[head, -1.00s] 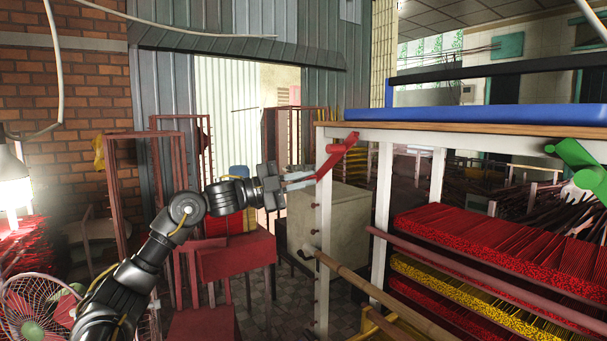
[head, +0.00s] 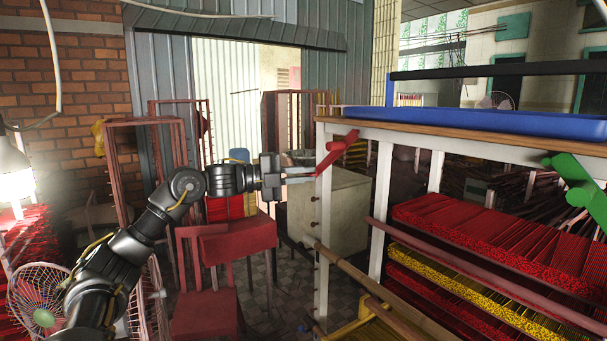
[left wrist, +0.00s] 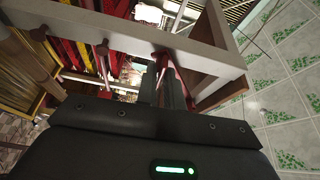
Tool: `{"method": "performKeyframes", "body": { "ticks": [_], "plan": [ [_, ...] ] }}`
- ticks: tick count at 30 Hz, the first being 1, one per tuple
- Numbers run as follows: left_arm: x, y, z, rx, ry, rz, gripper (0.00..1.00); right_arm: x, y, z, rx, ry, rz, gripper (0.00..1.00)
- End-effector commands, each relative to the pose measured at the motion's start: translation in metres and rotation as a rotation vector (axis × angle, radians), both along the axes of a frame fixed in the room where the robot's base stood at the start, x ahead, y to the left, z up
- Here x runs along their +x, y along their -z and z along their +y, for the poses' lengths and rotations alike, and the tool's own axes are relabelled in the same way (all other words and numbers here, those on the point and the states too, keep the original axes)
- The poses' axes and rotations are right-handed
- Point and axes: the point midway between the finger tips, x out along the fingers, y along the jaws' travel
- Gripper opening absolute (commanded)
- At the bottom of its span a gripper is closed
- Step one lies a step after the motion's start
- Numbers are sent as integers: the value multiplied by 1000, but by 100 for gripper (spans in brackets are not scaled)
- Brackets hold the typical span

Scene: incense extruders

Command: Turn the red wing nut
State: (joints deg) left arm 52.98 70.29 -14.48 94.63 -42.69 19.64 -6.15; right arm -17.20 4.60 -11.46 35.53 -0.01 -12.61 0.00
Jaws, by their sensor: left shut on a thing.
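The red wing nut (head: 336,153) is at the upper left corner of the white rack, below the wooden top edge, its long wing slanting down to the left. My left gripper (head: 314,174) is at the lower end of this wing, its fingers shut on it. In the left wrist view the two dark fingers (left wrist: 172,92) reach up to a red part of the wing nut (left wrist: 161,60) beside the white frame. The fingers partly hide the contact there. My right gripper does not show.
The white rack post (head: 323,235) stands just under the wing nut. A blue tray (head: 470,118) lies on top. A green wing nut (head: 575,178) is at the right. Red chairs (head: 238,245) and a fan (head: 40,298) stand near my left arm.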

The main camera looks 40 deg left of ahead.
Motion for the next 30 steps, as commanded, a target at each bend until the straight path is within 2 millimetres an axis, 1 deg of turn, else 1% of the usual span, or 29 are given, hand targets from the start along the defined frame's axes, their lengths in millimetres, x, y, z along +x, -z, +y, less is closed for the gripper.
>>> {"method": "performKeyframes", "body": {
  "ticks": [7,8,12,20,23,26,30],
  "plan": [
    [0,0,0,0,-1,1,0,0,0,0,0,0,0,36],
    [0,1,0,0,-1,1,13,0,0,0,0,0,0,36],
    [0,0,0,-1,-1,1,31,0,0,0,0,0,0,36],
    [0,1,0,-1,0,1,31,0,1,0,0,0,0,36],
    [-4,3,4,-1,-1,1,31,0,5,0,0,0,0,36],
    [-14,6,13,0,-4,2,31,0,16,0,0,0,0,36],
    [-36,9,31,1,-5,2,31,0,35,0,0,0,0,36]
  ]
}}
